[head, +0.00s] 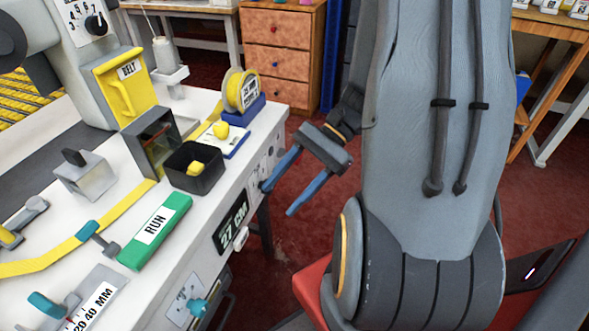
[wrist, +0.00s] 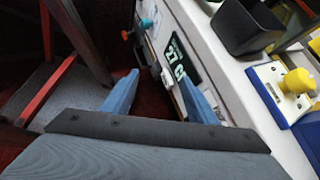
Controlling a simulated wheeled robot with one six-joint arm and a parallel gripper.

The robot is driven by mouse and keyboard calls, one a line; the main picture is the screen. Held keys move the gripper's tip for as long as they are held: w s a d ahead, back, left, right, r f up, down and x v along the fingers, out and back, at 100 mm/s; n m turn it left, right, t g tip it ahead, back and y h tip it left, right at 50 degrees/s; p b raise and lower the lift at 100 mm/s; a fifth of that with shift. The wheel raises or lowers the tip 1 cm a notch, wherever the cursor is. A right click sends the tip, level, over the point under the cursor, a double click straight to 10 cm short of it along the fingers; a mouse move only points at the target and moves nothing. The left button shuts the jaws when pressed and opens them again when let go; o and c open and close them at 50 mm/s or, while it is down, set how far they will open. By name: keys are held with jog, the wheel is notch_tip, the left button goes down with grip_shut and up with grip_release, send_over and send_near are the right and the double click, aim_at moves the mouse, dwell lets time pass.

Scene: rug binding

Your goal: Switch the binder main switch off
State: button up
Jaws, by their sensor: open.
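My gripper (head: 280,198) is open and empty, its two blue fingers pointing down and left, apart from the front face of the white binder table (head: 200,222). The wrist view shows my gripper (wrist: 160,82) near the display reading 27 CM (wrist: 180,60); that display also shows in the head view (head: 233,222). A teal knob (head: 197,307) sits on a marked plate low on the front face. A small white knob (head: 240,238) is beside the display. A panel with small round fittings (head: 264,166) is near the far corner. No readable label marks the main switch.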

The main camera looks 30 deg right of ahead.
jog(key=w+d+f+m+t+y+b, duration=0.3)
jog(key=w+d+f+m+t+b, duration=0.3)
jog(key=d+m+t, duration=0.25)
jog(key=m+t+h+b, duration=0.2)
jog(key=m+t+h, duration=0.1)
jog(key=m+t, duration=0.3)
send_near(302, 158)
jog(key=x, duration=0.4)
jog(key=shift+n+t, duration=0.35)
jog(key=shift+n, duration=0.1)
jog(key=x, duration=0.7)
jog(key=shift+s+a+f, duration=0.1)
jog(key=shift+a, duration=0.05)
